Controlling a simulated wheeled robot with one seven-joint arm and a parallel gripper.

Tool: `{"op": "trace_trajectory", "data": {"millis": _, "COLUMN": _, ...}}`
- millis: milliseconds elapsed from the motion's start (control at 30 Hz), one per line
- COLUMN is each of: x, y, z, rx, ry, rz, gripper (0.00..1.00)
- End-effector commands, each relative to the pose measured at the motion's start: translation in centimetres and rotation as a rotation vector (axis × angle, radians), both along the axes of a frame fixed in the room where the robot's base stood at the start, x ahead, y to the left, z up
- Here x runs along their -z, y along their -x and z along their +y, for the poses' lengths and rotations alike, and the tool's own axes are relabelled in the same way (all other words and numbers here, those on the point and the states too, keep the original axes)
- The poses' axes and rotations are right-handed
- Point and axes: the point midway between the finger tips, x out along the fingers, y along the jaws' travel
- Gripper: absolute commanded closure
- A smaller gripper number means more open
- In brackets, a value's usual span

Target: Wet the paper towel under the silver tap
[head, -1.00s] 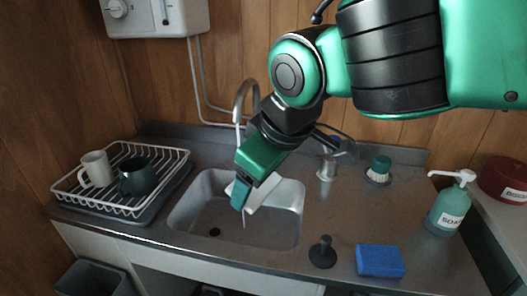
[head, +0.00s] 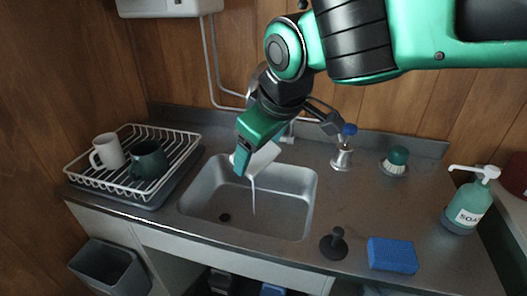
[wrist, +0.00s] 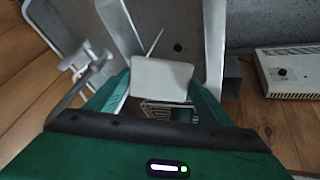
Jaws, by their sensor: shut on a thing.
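My gripper (head: 250,150) is shut on the white paper towel (head: 263,158), over the back of the sink basin (head: 308,205). In the wrist view the towel (wrist: 161,80) is a flat pale pad between my green fingers (wrist: 155,95). The silver tap is mostly hidden behind my gripper and wrist in the head view; a bit of its base (head: 288,133) shows. A thin pale stream of water (head: 253,197) falls below the towel into the basin. Where the stream meets the towel is hidden.
A white rack (head: 105,185) with a white mug (head: 109,151) and a dark green mug (head: 149,161) stands left. A silver cylinder with a blue top (head: 343,157), a brush (head: 396,160), a black plunger-like thing (head: 334,246), a blue sponge (head: 392,255) and a soap bottle (head: 468,207) stand right.

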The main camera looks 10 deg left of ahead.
Motion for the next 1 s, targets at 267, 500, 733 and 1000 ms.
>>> {"op": "trace_trajectory", "data": {"millis": 267, "x": 0.5, "y": -2.0, "z": 1.3, "rx": 0.0, "ry": 0.001, "rz": 0.001, "gripper": 0.44}}
{"op": "trace_trajectory", "data": {"millis": 500, "x": 0.9, "y": -3.6, "z": 2.4, "rx": 0.0, "ry": 0.0, "rz": 0.001, "gripper": 0.44}}
{"op": "trace_trajectory", "data": {"millis": 733, "x": 1.3, "y": -5.2, "z": 3.5, "rx": -0.001, "ry": 0.0, "rz": 0.001, "gripper": 0.44}}
{"op": "trace_trajectory", "data": {"millis": 1000, "x": 1.6, "y": -6.6, "z": 4.5, "rx": -0.001, "ry": 0.0, "rz": 0.0, "gripper": 0.44}}
